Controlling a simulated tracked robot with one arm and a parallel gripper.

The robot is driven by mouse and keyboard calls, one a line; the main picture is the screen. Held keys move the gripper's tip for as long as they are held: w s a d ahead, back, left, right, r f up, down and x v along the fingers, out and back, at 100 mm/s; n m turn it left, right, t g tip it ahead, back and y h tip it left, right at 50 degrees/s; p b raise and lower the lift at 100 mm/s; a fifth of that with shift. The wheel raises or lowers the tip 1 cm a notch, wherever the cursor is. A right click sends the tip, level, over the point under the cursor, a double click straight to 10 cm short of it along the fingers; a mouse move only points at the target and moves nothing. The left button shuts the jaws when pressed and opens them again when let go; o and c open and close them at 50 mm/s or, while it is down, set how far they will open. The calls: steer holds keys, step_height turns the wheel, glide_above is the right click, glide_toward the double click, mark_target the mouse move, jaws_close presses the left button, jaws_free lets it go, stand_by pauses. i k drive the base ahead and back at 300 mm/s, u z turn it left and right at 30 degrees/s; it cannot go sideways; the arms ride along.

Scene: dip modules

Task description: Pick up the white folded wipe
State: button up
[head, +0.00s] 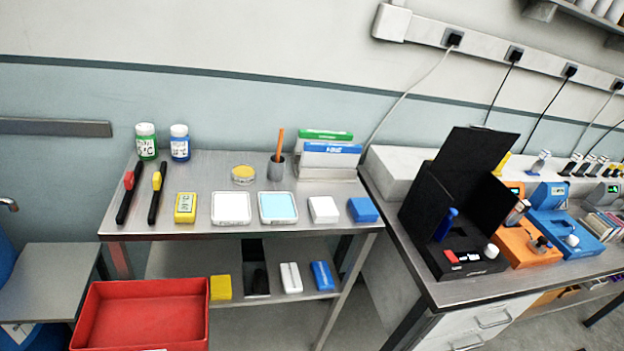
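A small white folded block (323,209), which looks like the white folded wipe, lies near the front edge of the steel table (215,173). It sits between a square case with a light blue top (278,207) and a blue block of similar size (362,209). It looks unobstructed from above. Another white item (291,278), with a dark mark, lies on the lower shelf. A flat case with a white top (231,208) is further left on the table. My gripper does not show in this view.
A yellow box (185,208), two dark-handled tools, two bottles and a pencil cup (277,168) stand on the table. Boxes (330,156) stand behind the wipe. A red bin (140,315) is at lower left. A bench with a black open case (455,220) is at right.

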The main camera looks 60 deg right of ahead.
mark_target(322, 209)
steer(key=z, duration=0.65)
steer(key=i, duration=1.25)
steer(key=z, duration=0.75)
steer(key=k, duration=0.85)
steer(key=z, duration=0.2)
steer(key=i, duration=0.9)
steer(key=u, duration=0.05)
